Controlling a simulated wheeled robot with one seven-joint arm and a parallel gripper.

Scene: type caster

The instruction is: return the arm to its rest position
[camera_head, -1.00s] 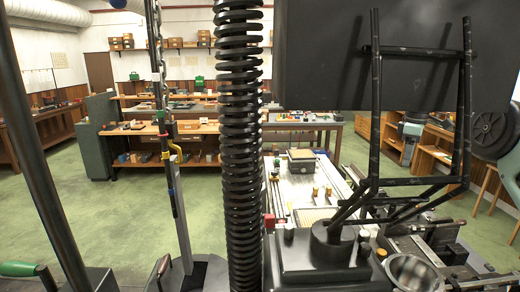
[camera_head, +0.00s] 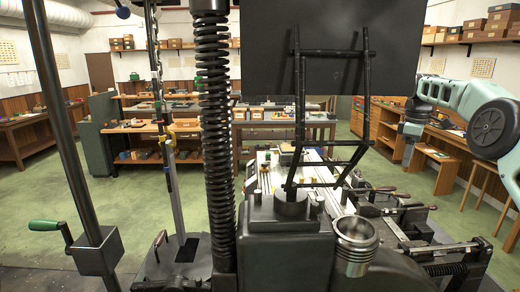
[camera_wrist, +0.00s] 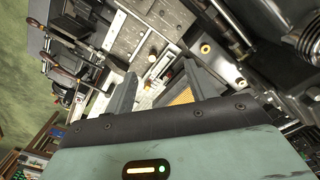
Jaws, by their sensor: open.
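My teal arm (camera_head: 465,100) shows at the right of the head view, with a dark round joint cover. It is raised beside the big black machine. My gripper (camera_wrist: 160,72) is in the wrist view, its two grey fingers apart with nothing held between them. Beyond the fingers are a pale machine bed and an orange-yellow ribbed piece (camera_wrist: 180,97).
A black type-casting machine (camera_head: 285,245) fills the foreground, with a coiled column (camera_head: 213,130), a dark panel (camera_head: 330,45) and a metal cup (camera_head: 355,248). Benches (camera_head: 440,145) line the right wall. Green floor (camera_head: 385,180) lies open between machine and benches.

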